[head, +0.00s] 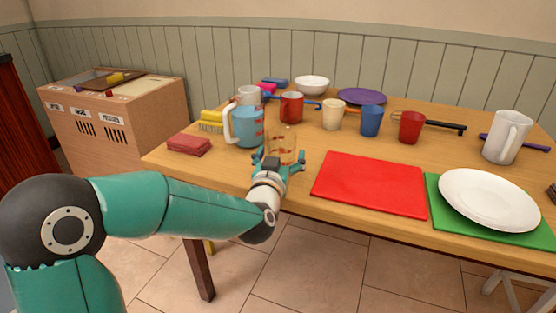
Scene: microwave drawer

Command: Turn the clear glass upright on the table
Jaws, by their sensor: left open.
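The clear glass (282,146) stands on the wooden table near its front edge, left of the red cutting board. It has reddish marks on its side. Whether its mouth faces up or down is hard to tell at this size. My left gripper (281,163) is open at the near side of the glass, with a finger to each side of its lower part. The fingers hide the base of the glass. My right gripper does not show.
A blue pitcher (246,127) stands close on the left, with a red mug (291,107) behind. A red cutting board (370,184) and a white plate (490,199) on a green board (440,205) lie to the right. Several cups stand farther back. A folded red cloth (188,145) lies at left.

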